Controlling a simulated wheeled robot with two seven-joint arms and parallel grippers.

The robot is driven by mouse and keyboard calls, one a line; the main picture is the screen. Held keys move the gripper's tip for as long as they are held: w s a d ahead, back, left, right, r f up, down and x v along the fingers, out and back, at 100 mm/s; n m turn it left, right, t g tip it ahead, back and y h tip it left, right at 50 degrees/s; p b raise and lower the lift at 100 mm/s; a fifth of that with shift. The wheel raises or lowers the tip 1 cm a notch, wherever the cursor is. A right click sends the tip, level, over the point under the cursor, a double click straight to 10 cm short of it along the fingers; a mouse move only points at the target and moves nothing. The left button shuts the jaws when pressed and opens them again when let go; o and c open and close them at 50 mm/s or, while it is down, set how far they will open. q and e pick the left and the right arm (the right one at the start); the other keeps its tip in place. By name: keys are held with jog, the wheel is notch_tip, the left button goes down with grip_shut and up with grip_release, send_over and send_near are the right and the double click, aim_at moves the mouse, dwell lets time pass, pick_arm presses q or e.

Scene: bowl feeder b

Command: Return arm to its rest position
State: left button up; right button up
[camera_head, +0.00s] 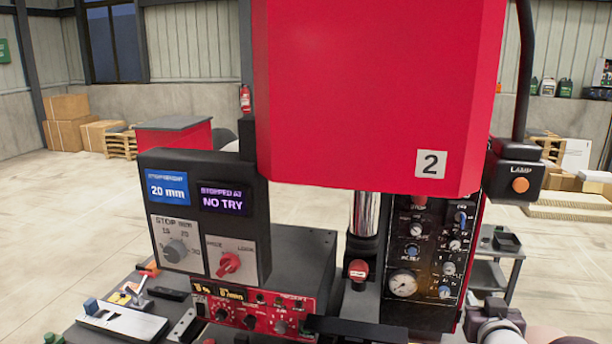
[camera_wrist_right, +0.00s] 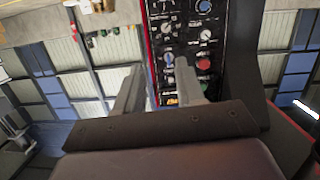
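My right gripper (camera_head: 488,312) shows only in part at the lower right of the head view, beside the black control panel (camera_head: 425,245) of the red machine. The right wrist view shows its two grey fingers (camera_wrist_right: 158,78) standing apart with a gap between them. Nothing is held in the gap. The panel's knobs and a red button show beyond the fingers, and I cannot tell the exact distance. My left gripper and arm are not in the head view.
The red machine head (camera_head: 370,90) fills the upper middle. A dark display box (camera_head: 205,215) and a red-faced control unit (camera_head: 255,312) stand left of it. A lamp box (camera_head: 515,175) hangs at right. A dark trolley (camera_head: 490,275) stands behind my right gripper. Open floor lies beyond.

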jog(key=s+a+f+g+y, duration=0.1)
jog(key=s+a+f+g, duration=0.2)
jog(key=s+f+g, duration=0.55)
jog(key=s+a+f+n+g+y, duration=0.1)
jog(key=s+a+f+g, duration=0.1)
jog(key=s+a, duration=0.4)
jog(key=s+a+f+n+g+y, duration=0.1)
jog(key=s+a+f+g+y, duration=0.1)
jog(key=s+a, duration=0.5)
notch_tip(320, 180, down, 2)
jog(key=shift+s+f+n+g, duration=0.1)
jog(key=shift+s+n+g, duration=0.2)
jog(key=shift+s+g, duration=0.3)
jog(key=shift+w, duration=0.1)
